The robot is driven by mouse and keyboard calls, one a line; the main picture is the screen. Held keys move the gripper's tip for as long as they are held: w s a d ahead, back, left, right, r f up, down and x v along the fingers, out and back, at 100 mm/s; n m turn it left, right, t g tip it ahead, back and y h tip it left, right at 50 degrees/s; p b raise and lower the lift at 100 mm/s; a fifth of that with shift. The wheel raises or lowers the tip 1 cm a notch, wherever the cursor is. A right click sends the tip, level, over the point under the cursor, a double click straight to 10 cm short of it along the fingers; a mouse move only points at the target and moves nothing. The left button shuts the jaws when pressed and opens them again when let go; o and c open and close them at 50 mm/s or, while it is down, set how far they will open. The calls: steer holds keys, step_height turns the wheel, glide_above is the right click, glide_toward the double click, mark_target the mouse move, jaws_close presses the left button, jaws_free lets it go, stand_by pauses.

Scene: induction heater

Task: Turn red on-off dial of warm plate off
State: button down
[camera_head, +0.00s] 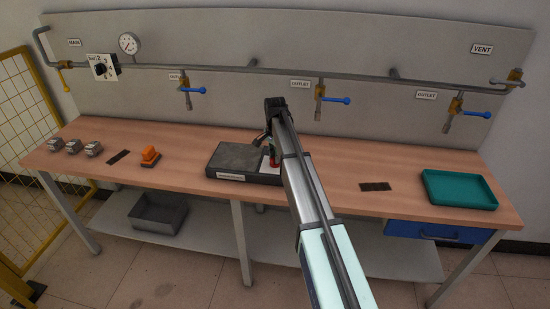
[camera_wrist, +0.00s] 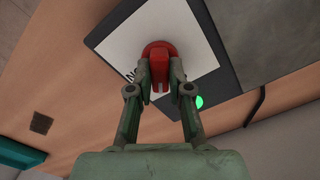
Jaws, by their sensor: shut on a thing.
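The warm plate (camera_head: 237,160) is a dark grey flat unit on the wooden bench, left of my arm in the head view. In the wrist view its dark casing (camera_wrist: 222,50) carries a white label panel (camera_wrist: 190,22). The red on-off dial (camera_wrist: 160,52) sits on that panel, and a bit of red (camera_head: 274,161) shows beside my arm in the head view. My gripper (camera_wrist: 161,75) has its two fingers on either side of the dial's ridge, shut on it. A green light (camera_wrist: 199,102) glows on the casing near the right finger. Part of the panel lettering is hidden.
A teal tray (camera_head: 458,189) stands at the bench's right end. An orange object (camera_head: 150,157) and several small metal blocks (camera_head: 74,146) are on the left. Pipes with blue-handled valves (camera_head: 336,100) run along the back panel. The bench between the plate and tray is mostly clear.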

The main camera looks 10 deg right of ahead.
steer(key=n, duration=0.6)
steer(key=shift+n+b, duration=0.3)
stand_by(0.4)
steer(key=c, duration=1.1)
jaws_free()
step_height(320, 180, up, 12)
